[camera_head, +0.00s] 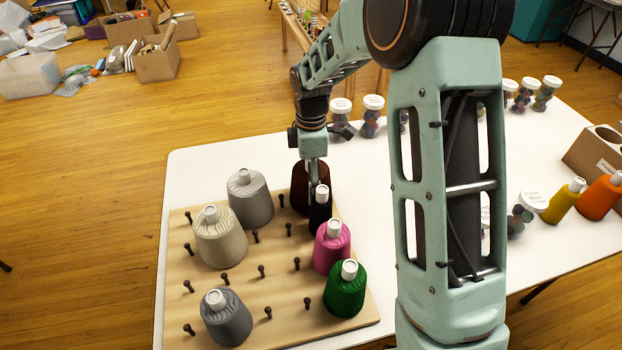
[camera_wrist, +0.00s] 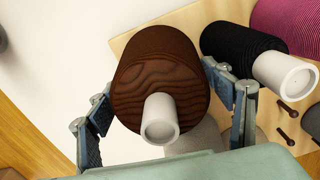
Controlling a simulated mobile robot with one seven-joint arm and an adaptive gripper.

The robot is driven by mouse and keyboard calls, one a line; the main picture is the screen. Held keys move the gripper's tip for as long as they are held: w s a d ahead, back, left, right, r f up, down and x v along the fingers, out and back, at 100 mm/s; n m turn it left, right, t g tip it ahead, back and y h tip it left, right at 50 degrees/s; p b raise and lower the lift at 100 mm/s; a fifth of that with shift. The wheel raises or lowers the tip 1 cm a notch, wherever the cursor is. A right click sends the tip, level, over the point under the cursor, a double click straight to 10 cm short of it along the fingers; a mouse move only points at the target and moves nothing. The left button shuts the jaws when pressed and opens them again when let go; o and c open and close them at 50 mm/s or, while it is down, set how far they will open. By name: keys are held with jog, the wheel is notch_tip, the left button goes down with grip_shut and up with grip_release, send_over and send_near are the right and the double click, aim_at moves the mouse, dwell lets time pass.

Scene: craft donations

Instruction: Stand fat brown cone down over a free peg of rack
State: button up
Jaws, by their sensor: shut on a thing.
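The fat brown cone (camera_head: 300,188) is at the back right corner of the wooden rack (camera_head: 290,333), partly hidden behind my gripper and a black cone. In the wrist view the brown cone (camera_wrist: 155,65) sits between my finger pads, its white tube end facing the camera. My gripper (camera_head: 313,172) is shut on it from above. The cone looks roughly upright in the head view. Its base is hidden, so I cannot tell whether it is around a peg or above the board. Several bare pegs show, such as the free peg (camera_head: 262,271) in the middle.
Close by the brown cone stand a black cone (camera_head: 320,213) and a grey cone (camera_head: 250,203). Cream (camera_head: 220,242), pink (camera_head: 332,252), green (camera_head: 346,293) and another grey cone (camera_head: 227,322) stand on the rack. Jars (camera_head: 372,122) stand behind on the white table (camera_head: 200,170).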

jog(key=o, duration=1.6)
